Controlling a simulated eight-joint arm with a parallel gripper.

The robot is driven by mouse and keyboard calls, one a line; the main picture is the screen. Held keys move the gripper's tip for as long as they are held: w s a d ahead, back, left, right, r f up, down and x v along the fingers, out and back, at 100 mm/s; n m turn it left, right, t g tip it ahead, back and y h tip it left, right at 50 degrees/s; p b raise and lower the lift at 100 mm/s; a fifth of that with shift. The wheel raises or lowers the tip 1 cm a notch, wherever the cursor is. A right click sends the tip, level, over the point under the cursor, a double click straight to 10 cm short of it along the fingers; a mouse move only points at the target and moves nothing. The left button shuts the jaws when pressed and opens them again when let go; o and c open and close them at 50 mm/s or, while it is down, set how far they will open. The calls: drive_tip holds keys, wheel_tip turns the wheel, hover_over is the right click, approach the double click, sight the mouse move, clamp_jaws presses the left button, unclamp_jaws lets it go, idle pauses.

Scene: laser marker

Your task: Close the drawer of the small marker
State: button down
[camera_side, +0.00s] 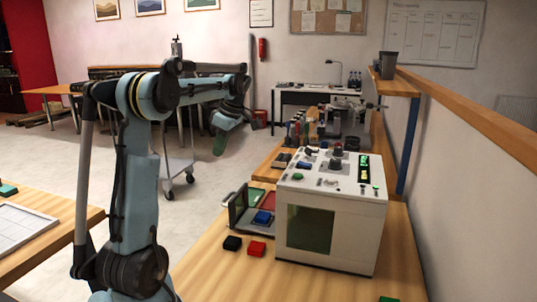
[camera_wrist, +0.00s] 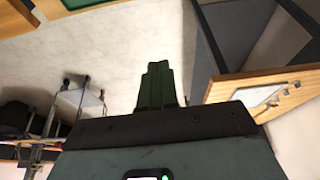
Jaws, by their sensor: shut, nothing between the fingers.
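The small marker (camera_side: 330,228) is a white box with a dark green window and a sloped control panel, standing on the wooden table. Its drawer (camera_side: 239,205) appears to be the grey tray with an upright front plate, sticking out to the left. A blue block (camera_side: 262,217) sits in it. My gripper (camera_side: 219,146) hangs in the air beyond and to the left of the drawer, well apart from it. In the wrist view my green fingers (camera_wrist: 157,86) are together with nothing between them. The drawer cannot be made out in the wrist view.
A black block (camera_side: 232,243) and a red block (camera_side: 256,248) lie on the table in front of the drawer. Other equipment (camera_side: 347,118) stands farther back. A trolley (camera_side: 178,170) stands on the open floor at left.

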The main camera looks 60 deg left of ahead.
wheel_tip(320, 180, down, 13)
drive_tip(key=shift+w+d+f, duration=0.15)
drive_tip(key=shift+w+d, duration=0.05)
idle(0.6)
drive_tip(key=w+d, duration=0.2)
drive_tip(key=shift+w+d, duration=0.35)
drive_tip(key=shift+w, duration=0.05)
idle(0.4)
